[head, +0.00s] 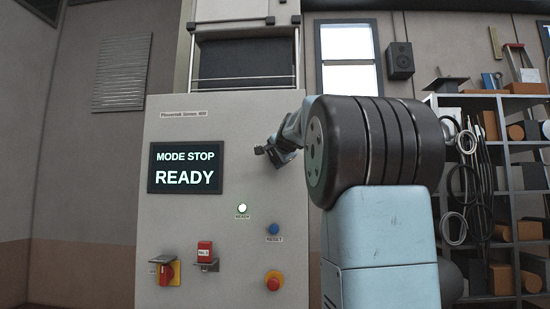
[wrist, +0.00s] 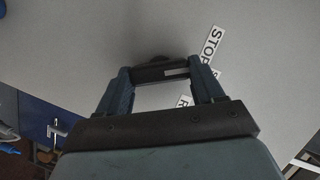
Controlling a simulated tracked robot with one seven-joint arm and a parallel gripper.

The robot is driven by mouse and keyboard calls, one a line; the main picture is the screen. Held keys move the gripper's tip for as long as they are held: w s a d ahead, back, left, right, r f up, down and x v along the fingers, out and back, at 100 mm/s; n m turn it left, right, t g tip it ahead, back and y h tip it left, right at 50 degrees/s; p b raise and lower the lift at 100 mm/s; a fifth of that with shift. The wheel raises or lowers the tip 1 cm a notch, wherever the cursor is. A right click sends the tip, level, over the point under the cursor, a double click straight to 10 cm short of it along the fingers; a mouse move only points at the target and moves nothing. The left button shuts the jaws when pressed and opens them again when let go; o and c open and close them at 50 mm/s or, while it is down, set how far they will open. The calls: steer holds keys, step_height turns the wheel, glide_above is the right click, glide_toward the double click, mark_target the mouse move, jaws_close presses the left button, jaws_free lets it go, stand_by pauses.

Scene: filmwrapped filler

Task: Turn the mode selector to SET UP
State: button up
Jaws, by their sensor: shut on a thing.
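The mode selector (wrist: 160,71) is a dark bar-shaped knob on the grey panel, with a white mark toward its right end. My gripper (wrist: 163,74) is shut on it, one blue-grey finger at each end. The white mark points toward the STOP label (wrist: 213,48). Other labels beside my right finger are partly hidden; one begins with R. No SET UP label is readable. In the head view my gripper (head: 272,151) is at the panel's upper right and hides the knob. The screen (head: 185,167) reads MODE STOP, READY.
Loaded shelves (head: 510,197) stand right.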

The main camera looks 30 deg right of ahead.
steer(key=m+t, duration=0.1)
steer(key=m, duration=0.1)
steer(key=f+m, duration=0.1)
steer(key=m, duration=0.1)
steer(key=shift+d+t, duration=0.1)
steer(key=shift+t, duration=0.3)
steer(key=shift+m, duration=0.6)
steer(key=o, duration=1)
steer(key=shift+r, duration=0.1)
steer(key=shift+o, duration=0.2)
steer(key=shift+s, duration=0.1)
steer(key=v, duration=1.3)
steer(key=shift+s+f, duration=0.2)
steer(key=shift+s, duration=0.15)
